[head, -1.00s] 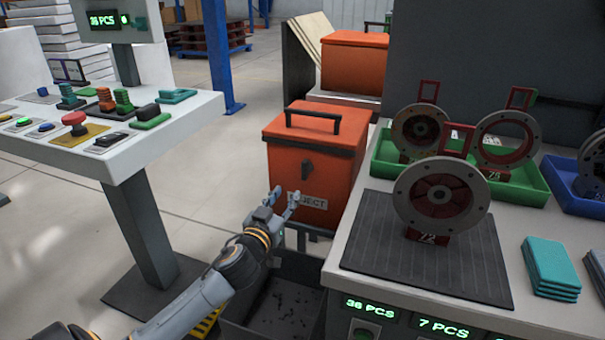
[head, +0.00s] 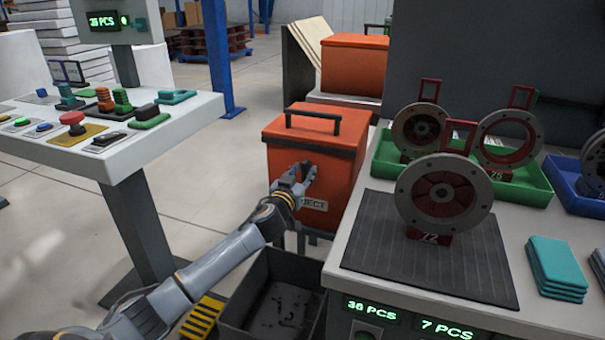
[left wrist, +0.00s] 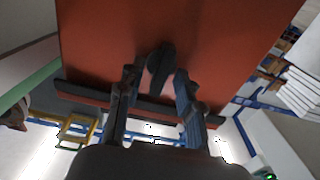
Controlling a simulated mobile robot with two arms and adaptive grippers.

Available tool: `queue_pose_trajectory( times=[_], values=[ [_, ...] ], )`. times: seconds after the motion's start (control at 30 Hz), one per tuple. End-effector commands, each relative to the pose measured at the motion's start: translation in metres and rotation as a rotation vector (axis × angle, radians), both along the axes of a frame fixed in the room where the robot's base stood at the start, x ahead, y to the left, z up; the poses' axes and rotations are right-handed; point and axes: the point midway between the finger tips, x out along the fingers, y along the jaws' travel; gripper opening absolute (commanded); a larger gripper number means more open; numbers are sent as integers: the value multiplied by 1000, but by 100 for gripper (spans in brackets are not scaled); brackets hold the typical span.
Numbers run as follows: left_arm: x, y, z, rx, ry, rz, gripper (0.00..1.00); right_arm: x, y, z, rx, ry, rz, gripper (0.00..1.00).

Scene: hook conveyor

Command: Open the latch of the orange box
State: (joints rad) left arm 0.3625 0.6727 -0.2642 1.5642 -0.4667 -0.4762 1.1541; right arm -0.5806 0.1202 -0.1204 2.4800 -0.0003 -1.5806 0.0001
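The orange box (head: 325,143) with a black handle on its lid stands left of the workbench, its REJECT label partly hidden by my gripper. Its dark latch (left wrist: 160,67) is on the front face; in the head view my fingers partly cover it. My left gripper (head: 304,174) is right at the front of the box. In the left wrist view the left gripper (left wrist: 157,76) is open, with one finger on each side of the latch. A small gap shows on each side; whether they touch it I cannot tell. My right gripper is in neither view.
A dark bin (head: 272,300) stands low in front of the box. The workbench (head: 358,240) with flanged parts is close on the right. A control console (head: 165,125) is on the left. Another orange box (head: 353,65) stands behind.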

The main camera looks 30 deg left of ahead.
Motion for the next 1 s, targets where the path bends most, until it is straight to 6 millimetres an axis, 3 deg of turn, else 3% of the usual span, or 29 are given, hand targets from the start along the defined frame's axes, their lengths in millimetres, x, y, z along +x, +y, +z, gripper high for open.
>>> queue_pose_trajectory(
  times=[0.13, 0.3, 0.33, 0.67, 1.0],
  values=[
    [0, 0, 0, 0, 0, 0, 36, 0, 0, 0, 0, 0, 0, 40],
    [0, 0, 0, 0, 0, 0, 1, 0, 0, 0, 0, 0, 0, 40],
    [0, 0, 0, 0, 0, 0, 0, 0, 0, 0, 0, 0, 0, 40],
    [0, 0, 1, 18, 4, 1, 0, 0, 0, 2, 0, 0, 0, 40],
    [0, -1, 1, 192, 48, 1, 0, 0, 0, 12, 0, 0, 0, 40]
  ],
)
